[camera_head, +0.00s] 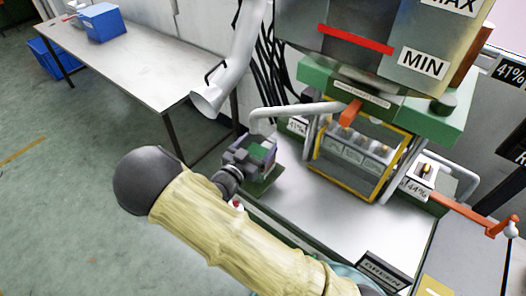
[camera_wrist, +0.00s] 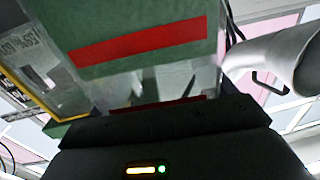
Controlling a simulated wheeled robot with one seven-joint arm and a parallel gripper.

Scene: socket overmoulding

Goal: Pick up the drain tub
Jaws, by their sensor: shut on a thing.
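My gripper (camera_head: 238,157) is at the left end of the machine bench, below a bent pale pipe. It is shut on a small grey-purple box with a green patch (camera_head: 263,151), which appears to be the drain tub. The jaws hide part of it, and I cannot tell whether it touches the green ledge under it. In the wrist view a green surface with a red band (camera_wrist: 140,42) fills the upper middle in front of my gripper. I cannot tell whether that is the tub. The fingertips are hard to make out there.
The machine's hopper (camera_head: 375,45) with its MAX and MIN marks overhangs the bench. A yellow-framed guard (camera_head: 352,190) stands right of my gripper. A white duct (camera_head: 222,75) hangs behind it. A long table (camera_head: 150,75) with a blue bin (camera_head: 102,22) stands at the back left.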

